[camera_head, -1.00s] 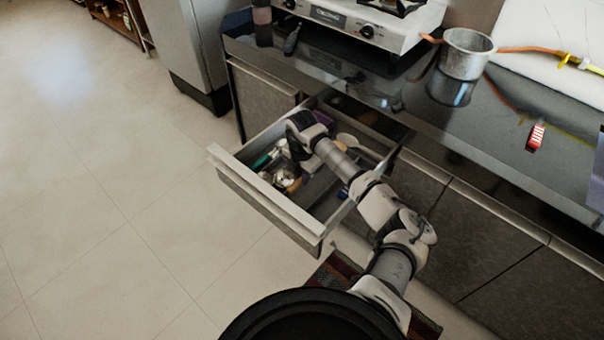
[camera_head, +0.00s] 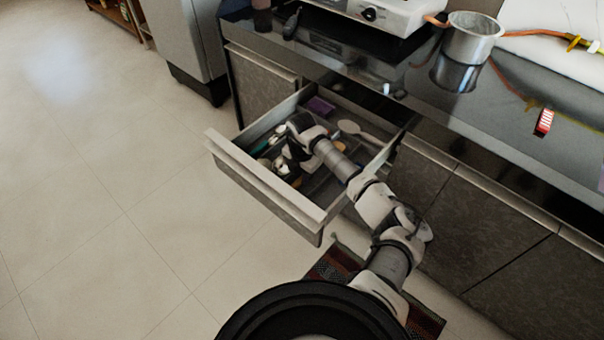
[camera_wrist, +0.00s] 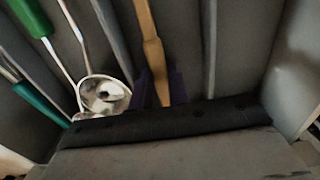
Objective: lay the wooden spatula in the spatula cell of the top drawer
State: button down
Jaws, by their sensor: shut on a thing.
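The wooden spatula (camera_wrist: 153,45) shows in the wrist view as a narrow tan strip, running lengthwise between two grey dividers. My gripper (camera_wrist: 160,90) is shut on it; dark purplish fingertips show on both sides of the wood. In the head view my gripper (camera_head: 292,160) is down inside the open top drawer (camera_head: 262,190), and I cannot make out the spatula there. The spatula's lower end is hidden by the gripper body in the wrist view. I cannot tell whether it touches the cell floor.
A metal ladle (camera_wrist: 105,92) lies left of the spatula, past a divider. Green-handled utensils (camera_wrist: 40,103) lie further left. In the head view a pale spoon (camera_head: 362,131) lies at the drawer's right and a purple item (camera_head: 320,105) at its back. A pot (camera_head: 472,38) stands on the counter.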

jog(key=c, duration=1.3)
grip_release()
jog(key=shift+o, duration=0.2)
jog(key=shift+r, duration=0.2)
notch_tip(320, 180, up, 14)
jog(key=b, duration=0.1)
jog(key=shift+f+b, duration=0.25)
jog(key=shift+b, duration=0.15)
jog(key=shift+s, duration=0.1)
